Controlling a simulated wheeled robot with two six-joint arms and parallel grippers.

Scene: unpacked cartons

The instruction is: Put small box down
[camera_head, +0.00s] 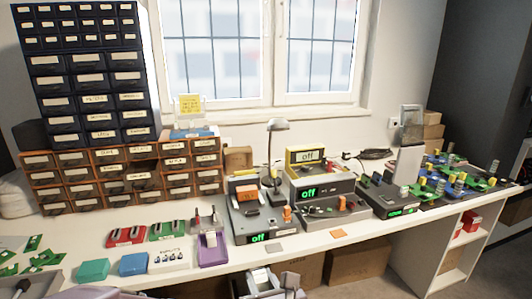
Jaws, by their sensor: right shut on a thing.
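My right gripper (274,284) is at the bottom edge, in front of the table's front edge and below its top. It is shut on a small pale grey thing, which I take to be the small box; the gripper parts and frame edge hide much of it, so its outline is unclear. My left gripper (22,287) shows only in part, dark, at the bottom left corner near the table's front. I cannot tell whether its jaws are open.
The long white table (330,246) carries electronic devices, small trays and a purple stand (212,250). Drawer cabinets (92,85) stand at the back left. Brown cartons (357,262) stand under the table. A narrow bare strip runs along its front edge.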

